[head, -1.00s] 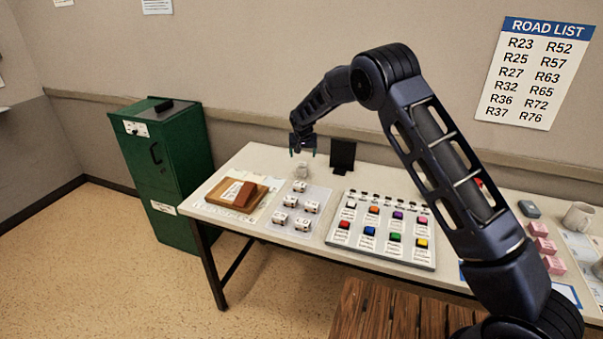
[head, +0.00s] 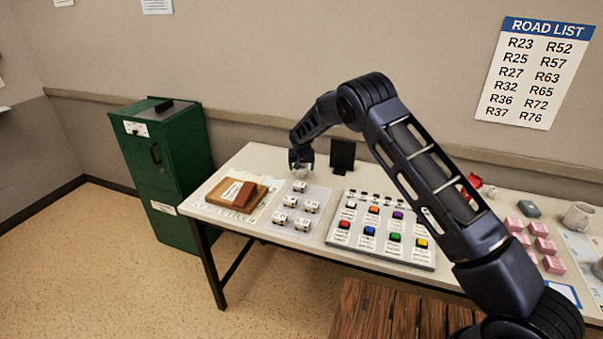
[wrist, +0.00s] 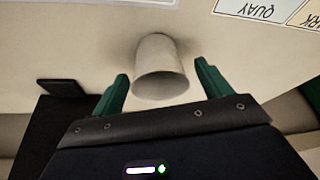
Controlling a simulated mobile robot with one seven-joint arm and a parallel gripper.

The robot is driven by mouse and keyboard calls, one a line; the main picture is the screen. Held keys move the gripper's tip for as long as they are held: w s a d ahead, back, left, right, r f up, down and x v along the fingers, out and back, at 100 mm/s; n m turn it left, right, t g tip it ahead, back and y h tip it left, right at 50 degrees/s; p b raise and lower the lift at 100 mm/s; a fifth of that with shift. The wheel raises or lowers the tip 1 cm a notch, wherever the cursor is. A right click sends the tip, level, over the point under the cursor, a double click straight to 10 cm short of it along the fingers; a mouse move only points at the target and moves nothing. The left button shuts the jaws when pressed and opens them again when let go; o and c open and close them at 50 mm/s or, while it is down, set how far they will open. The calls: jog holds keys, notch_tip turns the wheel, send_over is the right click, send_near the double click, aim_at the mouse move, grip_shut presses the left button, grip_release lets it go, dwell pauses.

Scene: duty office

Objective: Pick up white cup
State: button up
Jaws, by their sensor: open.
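The white cup (wrist: 160,70) is in the middle of the wrist view, with its round opening facing the camera. My gripper (wrist: 162,76) is open, with one green finger on each side of the cup and gaps between. The fingers do not appear to touch it. In the head view my gripper (head: 301,159) is low over the back of the table, and the cup is mostly hidden behind or under it.
A dark upright panel (head: 342,155) stands just right of my gripper. A tray of white blocks (head: 287,239) and a button board (head: 380,257) lie in front. A wooden tray (head: 218,197) is left. Another pale mug (head: 578,215) stands far right.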

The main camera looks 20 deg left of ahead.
jog(key=shift+w+a+f, duration=0.15)
jog(key=shift+w+f, duration=0.15)
jog(key=shift+f, duration=0.35)
jog(key=c, duration=1.1)
jog(key=shift+o, duration=0.2)
jog(key=shift+r, duration=0.15)
